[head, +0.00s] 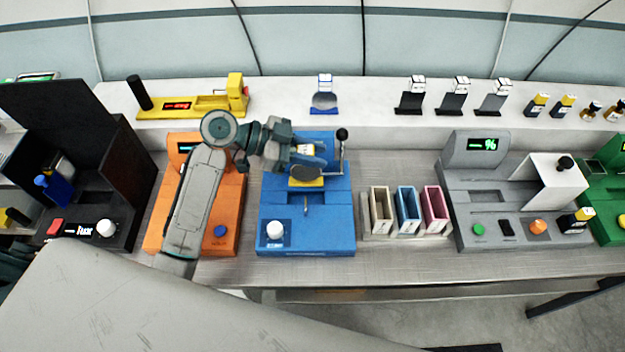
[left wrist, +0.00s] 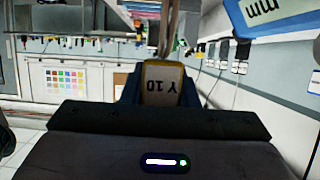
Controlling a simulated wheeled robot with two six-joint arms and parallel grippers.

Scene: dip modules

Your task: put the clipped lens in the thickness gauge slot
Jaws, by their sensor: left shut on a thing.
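The clipped lens (head: 306,173) shows as a grey disc with a yellow edge below it. Its clip tag, marked "Y 10", shows in the left wrist view (left wrist: 162,84). My left gripper (head: 304,150) is shut on the tag end, and the lens hangs below the fingers. The blue gauge (head: 335,215) stands under and around the lens, with a lever at its right and a white knob at its front. Its "mm" display (left wrist: 264,10) shows in the left wrist view. A narrow slot line shows just below the lens; whether the clip touches it I cannot tell. My right gripper is out of view.
An orange device (head: 232,205) stands left of the gauge, partly behind my left arm. Three upright holders (head: 381,208) stand to its right, then a grey device (head: 470,195). A blue-clipped lens (head: 323,102) and several dark ones stand on the back shelf.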

